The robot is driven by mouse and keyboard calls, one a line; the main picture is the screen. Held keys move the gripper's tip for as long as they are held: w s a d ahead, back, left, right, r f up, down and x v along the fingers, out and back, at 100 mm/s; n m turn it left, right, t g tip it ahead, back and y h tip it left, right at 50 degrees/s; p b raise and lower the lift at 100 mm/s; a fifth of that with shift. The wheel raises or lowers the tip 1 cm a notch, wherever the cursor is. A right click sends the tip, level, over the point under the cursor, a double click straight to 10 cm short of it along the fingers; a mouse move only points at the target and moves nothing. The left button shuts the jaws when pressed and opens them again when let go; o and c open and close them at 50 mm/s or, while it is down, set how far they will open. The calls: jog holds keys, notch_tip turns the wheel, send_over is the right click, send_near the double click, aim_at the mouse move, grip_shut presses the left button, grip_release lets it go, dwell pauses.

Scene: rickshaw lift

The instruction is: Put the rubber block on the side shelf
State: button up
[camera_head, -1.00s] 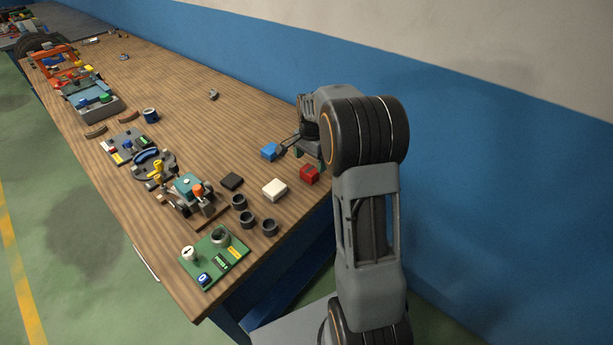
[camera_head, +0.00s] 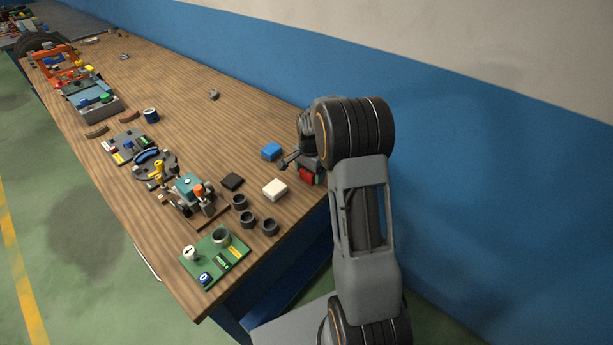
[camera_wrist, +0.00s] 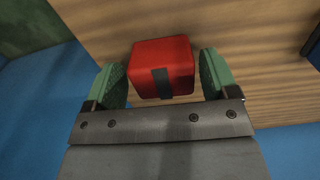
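No block is labelled as rubber. A red block (camera_wrist: 168,58) with a dark stripe lies on the wooden bench top, between the green finger pads of my gripper (camera_wrist: 162,80) in the wrist view. Gaps show on both sides of the block, so the fingers are open around or just above it. In the head view the red block (camera_head: 307,175) is partly hidden by my gripper. A blue block (camera_head: 271,152), a white block (camera_head: 275,189) and a flat black block (camera_head: 232,181) lie nearby. I cannot clearly make out the side shelf.
Several dark cups (camera_head: 240,202) and a green board (camera_head: 214,258) with parts lie near the bench's front corner. A mechanical assembly (camera_head: 188,190) stands left of the cups. The blue wall (camera_head: 440,150) is behind my arm. The bench middle (camera_head: 190,120) is mostly clear.

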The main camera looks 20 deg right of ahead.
jog(key=c, duration=0.9)
jog(key=shift+r, duration=0.1)
jog(key=shift+c, duration=0.2)
